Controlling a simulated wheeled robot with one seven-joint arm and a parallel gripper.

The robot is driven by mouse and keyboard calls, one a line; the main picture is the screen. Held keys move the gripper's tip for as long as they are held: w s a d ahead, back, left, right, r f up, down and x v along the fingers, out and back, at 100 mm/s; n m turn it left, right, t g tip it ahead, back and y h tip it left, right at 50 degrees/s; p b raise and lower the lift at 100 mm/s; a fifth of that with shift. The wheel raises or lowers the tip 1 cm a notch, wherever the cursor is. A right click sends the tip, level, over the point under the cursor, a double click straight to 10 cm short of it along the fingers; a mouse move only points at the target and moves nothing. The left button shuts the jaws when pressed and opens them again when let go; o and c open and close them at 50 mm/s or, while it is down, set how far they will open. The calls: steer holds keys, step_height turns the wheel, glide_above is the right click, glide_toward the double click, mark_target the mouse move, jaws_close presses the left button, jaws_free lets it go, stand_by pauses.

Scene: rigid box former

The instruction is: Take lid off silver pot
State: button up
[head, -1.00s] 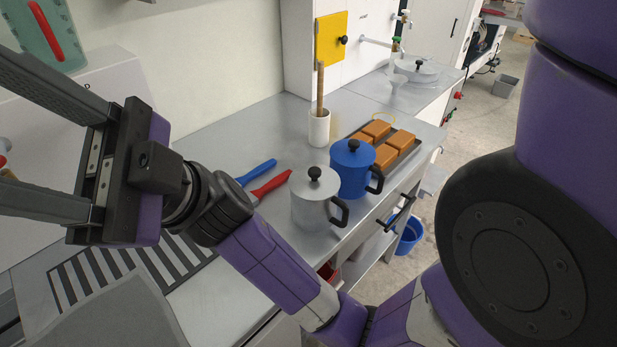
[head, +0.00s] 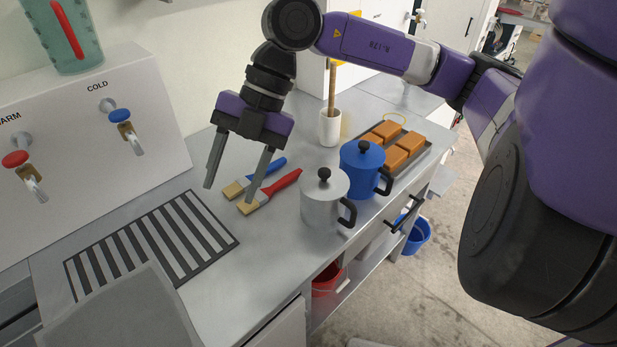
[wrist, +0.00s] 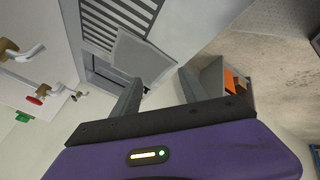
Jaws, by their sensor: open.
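The silver pot (head: 322,208) stands upright on the metal counter near its front edge in the head view. Its lid (head: 325,185) with a black knob (head: 324,174) is on top, and its black handle (head: 348,213) faces right. My gripper (head: 228,193) points down, left of the pot, above the counter by the brushes. Its fingers are apart, with nothing between them. In the wrist view the two fingers (wrist: 160,95) are also spread and empty. I cannot make out the silver pot in the wrist view.
A blue pot (head: 362,172) stands right behind the silver pot. Two brushes, one with a red handle (head: 283,184) and one blue (head: 265,170), lie left of it. A tray of orange blocks (head: 412,150) and a white cup (head: 329,128) stand behind. A striped grate (head: 150,240) is at left.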

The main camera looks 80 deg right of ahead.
steer(key=s+d+f+m+g+h, duration=0.25)
steer(key=s+d, duration=0.35)
steer(key=d, duration=0.4)
steer(key=m+h, duration=0.3)
glide_above(324, 171)
steer(key=shift+r+g, duration=0.15)
steer(key=shift+g, duration=0.2)
steer(key=shift+s+d+f+p, duration=0.1)
steer(key=shift+s+f+p, duration=0.1)
steer(key=shift+f, duration=0.35)
steer(key=shift+s+d+f+p, duration=0.1)
steer(key=shift+f+p, duration=0.05)
steer(key=shift+f, duration=0.35)
steer(key=f, duration=0.1)
steer(key=f+p, duration=0.1)
steer(key=f, duration=0.2)
steer(key=shift+w+a+f, duration=0.1)
steer(key=shift+w+a, duration=0.15)
steer(key=shift+f, duration=0.7)
steer(key=shift+c, duration=0.3)
jaws_close()
